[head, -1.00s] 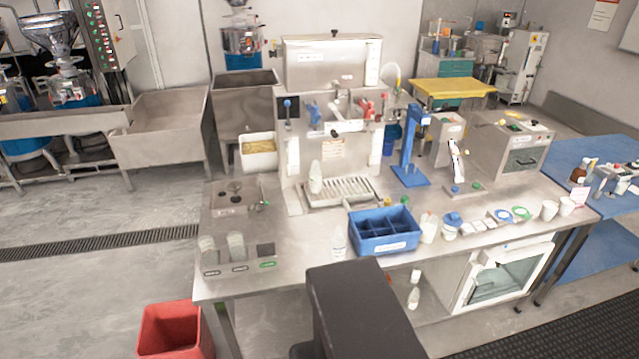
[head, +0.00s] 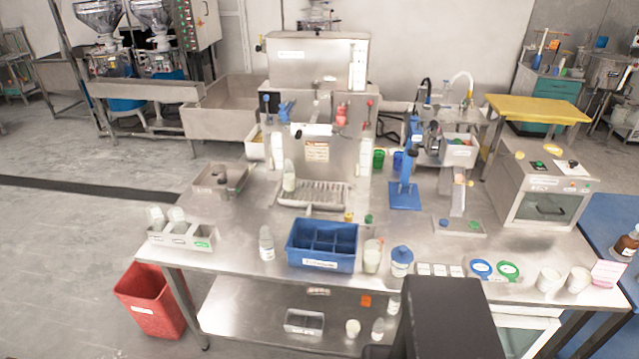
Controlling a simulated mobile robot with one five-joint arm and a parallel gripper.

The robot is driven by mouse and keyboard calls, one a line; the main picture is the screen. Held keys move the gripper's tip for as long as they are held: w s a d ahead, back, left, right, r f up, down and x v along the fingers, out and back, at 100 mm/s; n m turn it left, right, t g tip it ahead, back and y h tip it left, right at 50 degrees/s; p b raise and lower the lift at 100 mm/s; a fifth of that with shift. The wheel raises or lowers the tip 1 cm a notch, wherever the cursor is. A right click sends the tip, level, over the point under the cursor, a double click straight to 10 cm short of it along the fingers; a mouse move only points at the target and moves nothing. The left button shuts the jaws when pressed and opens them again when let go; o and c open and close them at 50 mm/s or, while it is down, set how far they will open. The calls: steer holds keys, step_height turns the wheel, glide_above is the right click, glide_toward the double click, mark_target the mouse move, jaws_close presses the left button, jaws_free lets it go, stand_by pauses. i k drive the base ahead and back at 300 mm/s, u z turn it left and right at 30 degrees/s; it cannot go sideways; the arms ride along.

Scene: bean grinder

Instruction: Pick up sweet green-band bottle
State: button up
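Several pale bottles stand about, and I cannot make out a green band on any. One bottle (head: 289,176) stands upright at the drip tray (head: 322,197) of the steel machine. A clear bottle (head: 267,243) stands left of the blue divided crate (head: 321,262). A white bottle (head: 372,256) stands right of the crate, beside a blue-topped container (head: 401,262). A small bottle (head: 378,328) is on the lower shelf. My gripper is not in view; a dark part of my own body covers the lower right of the table front.
A steel holder (head: 182,237) with tilted containers sits at the table's left corner. A blue stand (head: 405,192) and a boxy appliance (head: 541,187) stand at right. A red bin (head: 149,298) stands on the floor.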

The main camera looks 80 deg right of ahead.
mark_target(289, 170)
steer(key=u, duration=0.05)
steer(key=k, duration=0.55)
steer(key=z, duration=0.85)
steer(key=i, duration=1.5)
